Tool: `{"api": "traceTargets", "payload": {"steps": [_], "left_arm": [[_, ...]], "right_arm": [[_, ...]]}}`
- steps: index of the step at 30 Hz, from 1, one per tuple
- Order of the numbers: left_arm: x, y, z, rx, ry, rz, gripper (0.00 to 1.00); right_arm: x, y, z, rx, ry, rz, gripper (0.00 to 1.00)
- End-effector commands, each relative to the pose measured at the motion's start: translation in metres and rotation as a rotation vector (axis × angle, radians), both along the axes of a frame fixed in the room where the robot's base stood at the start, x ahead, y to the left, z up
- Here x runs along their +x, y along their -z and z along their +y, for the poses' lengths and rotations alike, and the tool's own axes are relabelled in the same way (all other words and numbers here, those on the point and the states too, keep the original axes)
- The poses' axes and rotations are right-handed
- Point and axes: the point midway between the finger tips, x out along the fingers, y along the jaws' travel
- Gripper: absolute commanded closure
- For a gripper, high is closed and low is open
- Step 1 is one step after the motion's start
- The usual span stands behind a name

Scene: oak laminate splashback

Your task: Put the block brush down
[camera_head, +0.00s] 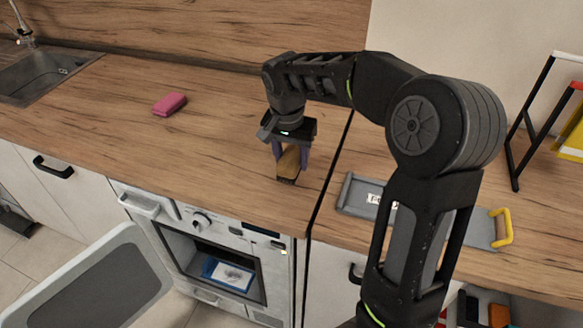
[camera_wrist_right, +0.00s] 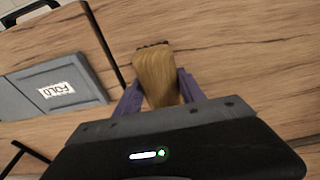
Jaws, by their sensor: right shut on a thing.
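The block brush (camera_head: 288,163) has a wooden body with a dark lower edge. My right gripper (camera_head: 290,160) is shut on it, with a purple finger on each side, over the wooden counter near its front edge. In the right wrist view, the brush (camera_wrist_right: 157,75) sits between the two purple fingers (camera_wrist_right: 160,95), its dark end pointing away. The brush is at or very close to the counter top (camera_head: 215,140); I cannot tell whether it touches. My left gripper is in neither view.
A pink sponge-like block (camera_head: 169,104) lies left on the counter, near the sink (camera_head: 40,75). A grey tray (camera_head: 358,194) lies right of a dark seam. Below, an appliance (camera_head: 215,262) has its door (camera_head: 95,285) open. Bare counter surrounds the brush.

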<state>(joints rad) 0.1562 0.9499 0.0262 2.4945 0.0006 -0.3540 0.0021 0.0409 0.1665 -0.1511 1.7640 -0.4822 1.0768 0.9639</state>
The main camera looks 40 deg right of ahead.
Motion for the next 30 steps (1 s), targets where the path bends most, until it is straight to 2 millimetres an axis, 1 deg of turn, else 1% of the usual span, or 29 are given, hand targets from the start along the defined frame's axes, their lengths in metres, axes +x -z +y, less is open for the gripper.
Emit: {"api": "traceTargets", "payload": {"steps": [2, 6, 9, 17, 21, 22, 30], "left_arm": [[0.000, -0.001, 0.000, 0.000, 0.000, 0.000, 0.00], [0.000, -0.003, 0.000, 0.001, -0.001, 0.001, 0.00], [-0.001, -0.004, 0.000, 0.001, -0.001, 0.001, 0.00], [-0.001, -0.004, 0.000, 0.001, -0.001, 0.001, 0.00], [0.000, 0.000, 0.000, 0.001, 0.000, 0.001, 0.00], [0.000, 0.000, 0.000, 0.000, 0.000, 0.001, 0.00], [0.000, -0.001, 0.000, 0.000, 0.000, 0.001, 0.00]], "right_arm": [[0.000, 0.005, 0.000, 0.000, 0.000, 0.001, 1.00], [-0.001, 0.024, 0.000, 0.000, 0.000, 0.005, 1.00], [-0.001, 0.035, 0.000, 0.000, 0.000, 0.002, 1.00], [0.000, 0.037, 0.000, 0.000, 0.000, 0.000, 1.00], [0.000, 0.041, 0.000, 0.000, 0.000, 0.000, 1.00], [0.000, 0.041, 0.000, 0.000, 0.000, 0.000, 0.52], [0.000, 0.040, 0.000, 0.001, 0.000, 0.001, 0.31]]}}
